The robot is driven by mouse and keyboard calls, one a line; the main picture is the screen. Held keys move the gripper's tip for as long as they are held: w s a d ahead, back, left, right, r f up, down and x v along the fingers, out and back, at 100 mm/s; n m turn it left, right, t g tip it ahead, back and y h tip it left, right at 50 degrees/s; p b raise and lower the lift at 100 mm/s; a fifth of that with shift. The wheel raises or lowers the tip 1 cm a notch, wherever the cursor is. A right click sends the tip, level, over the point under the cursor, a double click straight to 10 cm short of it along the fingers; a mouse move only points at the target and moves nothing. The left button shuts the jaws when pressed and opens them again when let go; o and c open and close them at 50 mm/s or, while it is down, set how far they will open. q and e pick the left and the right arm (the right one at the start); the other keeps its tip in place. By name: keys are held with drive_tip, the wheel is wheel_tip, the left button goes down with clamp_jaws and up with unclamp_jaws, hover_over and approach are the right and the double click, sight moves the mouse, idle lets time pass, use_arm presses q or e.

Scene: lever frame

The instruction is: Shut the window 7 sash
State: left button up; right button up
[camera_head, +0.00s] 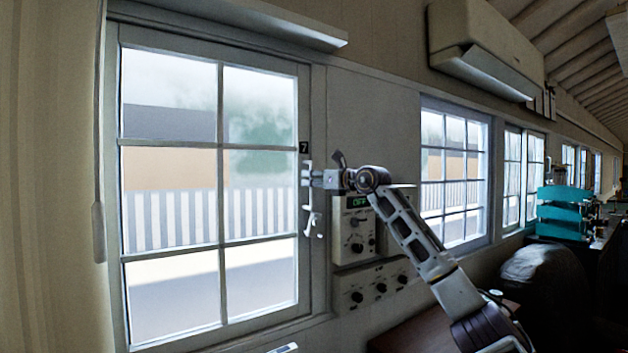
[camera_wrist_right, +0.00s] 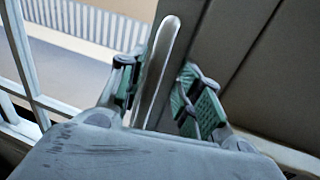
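The window 7 sash (camera_head: 213,244) is a pale frame with several panes, at the left of the head view. A small black "7" label (camera_head: 304,147) sits at its right edge. I cannot tell how far the sash stands from its frame. A pale upright handle (camera_head: 307,213) is on its right side; in the wrist view the handle (camera_wrist_right: 163,62) is a rounded grey bar. My right gripper (camera_head: 309,179) is at the handle. In the wrist view my right gripper (camera_wrist_right: 160,93) is open, its green-padded fingers on either side of the bar. My left gripper is out of view.
A control box (camera_head: 354,235) with dials and an "OFF" display is on the wall just right of the sash, close behind my right arm. More windows (camera_head: 455,165) follow to the right. A teal stack (camera_head: 563,215) stands at the far right.

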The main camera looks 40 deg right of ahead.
drive_tip(key=shift+a, duration=0.2)
drive_tip(key=s+d, duration=0.2)
drive_tip(key=s, duration=0.9)
drive_tip(key=shift+s, duration=0.4)
idle(0.4)
idle(0.6)
drive_tip(key=shift+f, duration=0.1)
